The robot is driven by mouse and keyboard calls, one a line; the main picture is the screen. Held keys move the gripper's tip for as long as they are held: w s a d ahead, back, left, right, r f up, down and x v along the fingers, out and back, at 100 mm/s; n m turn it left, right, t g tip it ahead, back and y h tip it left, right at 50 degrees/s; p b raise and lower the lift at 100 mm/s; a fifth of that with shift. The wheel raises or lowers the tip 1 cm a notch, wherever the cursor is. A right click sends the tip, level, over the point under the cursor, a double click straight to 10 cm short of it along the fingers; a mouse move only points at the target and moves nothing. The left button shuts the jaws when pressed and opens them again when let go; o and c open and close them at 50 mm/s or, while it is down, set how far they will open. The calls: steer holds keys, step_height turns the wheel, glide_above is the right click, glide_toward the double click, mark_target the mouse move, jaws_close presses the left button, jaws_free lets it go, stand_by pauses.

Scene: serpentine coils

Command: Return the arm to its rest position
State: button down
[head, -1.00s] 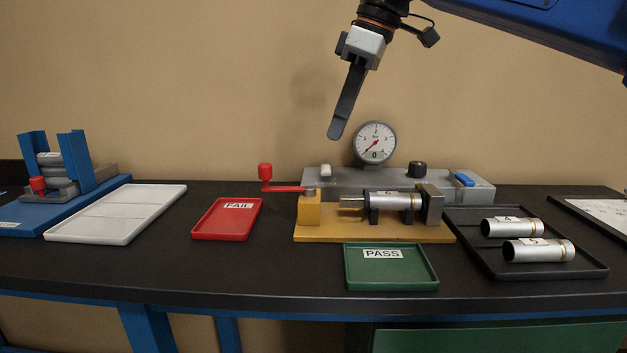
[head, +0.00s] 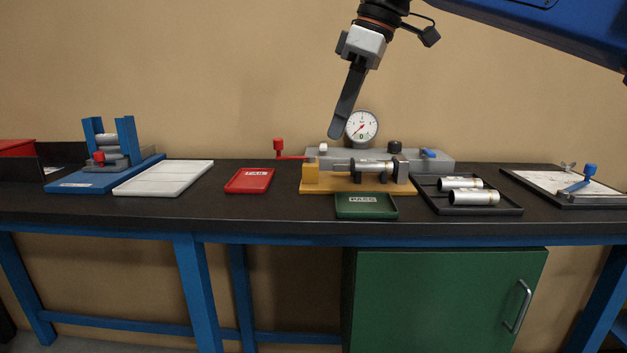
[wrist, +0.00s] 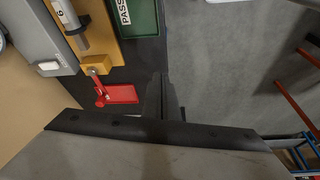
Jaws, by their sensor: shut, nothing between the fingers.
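My gripper (head: 336,134) is raised in front of the wall above the bench in the head view, with its fingers together and pointing down. It holds nothing and touches nothing. In the wrist view my gripper's dark fingers (wrist: 168,98) show side by side at the centre, with the floor and bench edge beyond them. My arm reaches in from the upper right of the head view.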

steer(key=s+d+f+m+t+h, duration=0.1)
steer(key=s+d+f+m, duration=0.4)
steer(key=d+f, duration=0.3)
steer(key=s+d+f+m+t+h, duration=0.1)
steer(key=s+d+f+m, duration=0.4)
steer(key=f, duration=1.2)
steer(key=s+d+f+m+t+h, duration=0.1)
steer(key=s+d+f+m, duration=0.3)
steer(key=s+d+f, duration=0.3)
steer(key=d+f, duration=0.4)
steer(key=f, duration=0.2)
steer(key=shift+s+d+f+m+t+h, duration=0.15)
steer(key=shift+s+d+m+t+h, duration=0.15)
steer(key=shift+s+m+t, duration=0.1)
steer(key=c, duration=2.4)
jaws_free()
steer(key=shift+c, duration=0.2)
